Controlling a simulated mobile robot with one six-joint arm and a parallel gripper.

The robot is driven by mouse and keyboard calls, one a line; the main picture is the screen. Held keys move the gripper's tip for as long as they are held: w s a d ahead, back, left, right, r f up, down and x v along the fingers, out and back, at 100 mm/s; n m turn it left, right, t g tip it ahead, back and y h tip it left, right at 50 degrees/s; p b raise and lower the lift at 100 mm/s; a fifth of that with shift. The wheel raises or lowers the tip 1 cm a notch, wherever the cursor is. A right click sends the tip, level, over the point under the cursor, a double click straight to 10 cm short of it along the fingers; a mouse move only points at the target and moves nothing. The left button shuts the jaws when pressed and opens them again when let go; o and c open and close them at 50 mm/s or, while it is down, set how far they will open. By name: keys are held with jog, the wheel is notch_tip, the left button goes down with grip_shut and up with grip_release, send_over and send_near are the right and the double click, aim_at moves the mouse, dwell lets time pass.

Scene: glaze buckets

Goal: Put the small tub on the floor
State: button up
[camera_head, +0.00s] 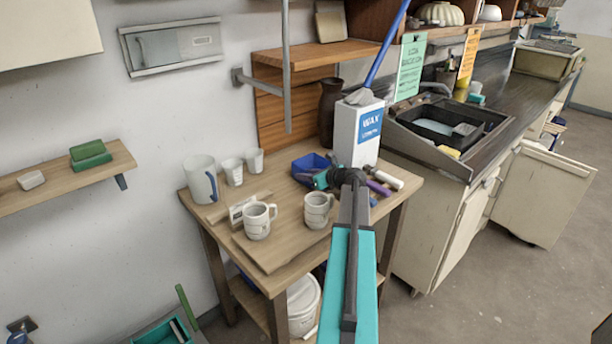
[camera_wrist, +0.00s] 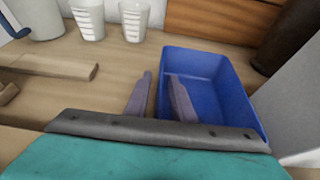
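The small blue tub (camera_head: 306,163) stands on the wooden table, in front of the white WAX carton. In the wrist view the tub (camera_wrist: 222,72) is at centre right and looks empty apart from one finger. My gripper (camera_wrist: 158,98) is open, with a gap between its two grey fingers. The left finger is outside the tub's left wall, and the right finger is over or inside the tub. I cannot tell whether either finger touches the wall. In the head view my gripper (camera_head: 322,179) is beside the tub, partly hidden by my wrist.
The table (camera_head: 226,228) also holds the WAX carton (camera_head: 358,133), a brown vase (camera_head: 330,108), mugs (camera_head: 257,222), cups and a jug (camera_head: 200,180). A white bucket (camera_head: 304,303) is under the table. Grey floor (camera_head: 425,318) is clear at right, before an open cabinet door (camera_head: 545,195).

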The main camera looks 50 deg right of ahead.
jog(key=shift+r, duration=0.1)
jog(key=b+v, duration=0.2)
jog(key=v, duration=1)
jog(key=shift+o, duration=0.4)
jog(key=shift+s+r, duration=0.1)
jog(key=shift+s, duration=0.05)
dwell(0.4)
